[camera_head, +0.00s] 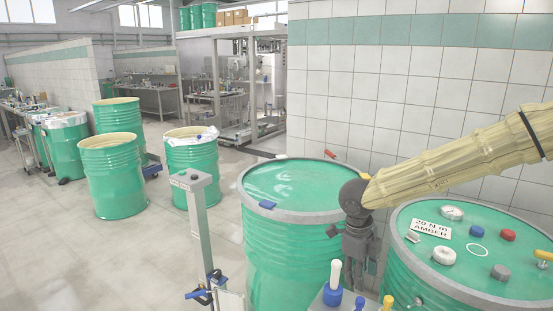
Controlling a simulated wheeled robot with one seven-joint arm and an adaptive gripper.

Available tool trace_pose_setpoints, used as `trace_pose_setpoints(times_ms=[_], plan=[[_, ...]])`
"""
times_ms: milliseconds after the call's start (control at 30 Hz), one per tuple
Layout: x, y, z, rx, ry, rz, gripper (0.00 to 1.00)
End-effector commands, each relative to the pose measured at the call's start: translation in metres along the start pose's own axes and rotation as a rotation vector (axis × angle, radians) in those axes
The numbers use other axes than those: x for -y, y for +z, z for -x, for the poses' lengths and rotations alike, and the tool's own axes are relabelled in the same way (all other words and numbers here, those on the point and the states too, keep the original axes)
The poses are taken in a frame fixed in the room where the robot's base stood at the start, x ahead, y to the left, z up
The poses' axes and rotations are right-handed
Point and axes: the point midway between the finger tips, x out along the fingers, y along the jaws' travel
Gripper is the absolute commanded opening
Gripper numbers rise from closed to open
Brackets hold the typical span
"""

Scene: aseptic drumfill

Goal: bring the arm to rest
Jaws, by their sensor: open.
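My arm (455,165), in a cream sleeve, reaches in from the right edge. My dark gripper (358,280) hangs downward from its end, with no object seen in it. It is in front of the gap between a green drum with a plain lid (285,180) and a nearer green drum (400,285) at the right. The gripper's fingers are small and dark here, and the gap between them is hard to make out.
The right drum's lid carries a "20 N m AMBER" label (432,229), a gauge (451,213) and several caps. A white-topped blue tool (333,285) stands close below the gripper. A grey post (197,225) stands left. Open floor (130,255) lies farther left.

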Motion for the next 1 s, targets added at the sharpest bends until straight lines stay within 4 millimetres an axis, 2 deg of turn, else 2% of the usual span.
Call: trace_pose_setpoints(times_ms=[33,167,267,300,500,567,767,1000], plan=[[-0.001,-0.002,-0.016,-0.014,-0.019,0.029,0.44],[-0.001,-0.009,-0.058,-0.048,-0.083,0.13,0.44],[-0.004,-0.017,-0.099,-0.082,-0.143,0.246,0.44],[-0.005,-0.02,-0.118,-0.096,-0.17,0.303,0.44],[-0.023,-0.041,-0.208,-0.151,-0.274,0.631,0.44],[-0.031,-0.047,-0.232,-0.159,-0.294,0.732,0.44],[-0.067,-0.069,-0.302,-0.167,-0.325,1.067,0.44],[-0.135,-0.107,-0.38,-0.118,-0.294,1.513,0.44]])
